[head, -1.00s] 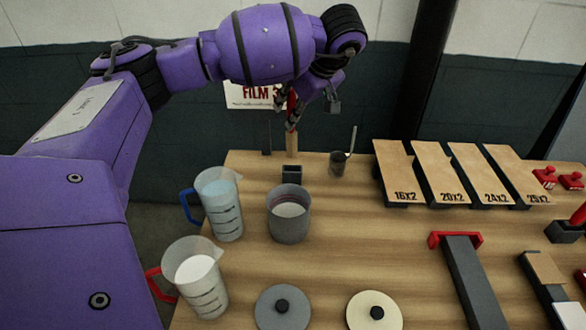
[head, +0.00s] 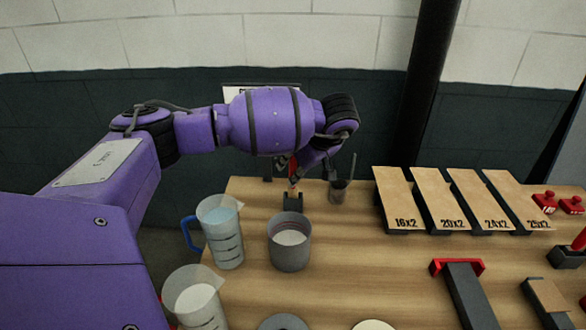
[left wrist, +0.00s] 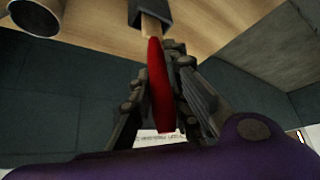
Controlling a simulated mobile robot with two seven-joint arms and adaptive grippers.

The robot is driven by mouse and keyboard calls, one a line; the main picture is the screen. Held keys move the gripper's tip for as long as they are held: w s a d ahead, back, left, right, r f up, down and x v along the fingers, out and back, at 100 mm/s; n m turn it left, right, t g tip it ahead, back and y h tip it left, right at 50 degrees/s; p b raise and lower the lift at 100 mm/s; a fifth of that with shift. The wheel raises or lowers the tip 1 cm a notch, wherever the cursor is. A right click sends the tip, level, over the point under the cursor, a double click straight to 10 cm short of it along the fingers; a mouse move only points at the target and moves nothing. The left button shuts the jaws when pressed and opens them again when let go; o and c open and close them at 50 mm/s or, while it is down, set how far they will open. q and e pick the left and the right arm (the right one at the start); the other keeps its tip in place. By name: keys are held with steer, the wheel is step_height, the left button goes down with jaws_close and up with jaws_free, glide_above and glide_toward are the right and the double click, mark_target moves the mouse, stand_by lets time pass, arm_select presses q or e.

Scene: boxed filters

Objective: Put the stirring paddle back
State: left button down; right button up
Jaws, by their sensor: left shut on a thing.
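The stirring paddle (left wrist: 158,90) has a red upper part and a pale wooden part. My left gripper (head: 293,171) is shut on the red part, with one finger on each side in the left wrist view (left wrist: 160,75). The wooden part (head: 293,187) points down at the small dark holder (head: 293,204) at the back of the table. The left wrist view shows the wood running into the mouth of this holder (left wrist: 150,12); its lower end is hidden. My right gripper is not in view.
A grey pot (head: 289,250) stands in front of the holder, and a jug with a blue handle (head: 221,240) is left of it. A small cup with a thin rod (head: 338,191) stands close on the right. Labelled boards (head: 399,199) lie further right.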

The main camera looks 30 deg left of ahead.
arm_select(q)
steer(key=c, duration=1.7)
jaws_free()
steer(key=shift+f, duration=0.1)
steer(key=shift+o, duration=0.2)
steer(key=shift+r, duration=0.3)
steer(key=v, duration=1.1)
steer(key=shift+d+r+p, duration=0.25)
steer(key=shift+r+p, duration=0.05)
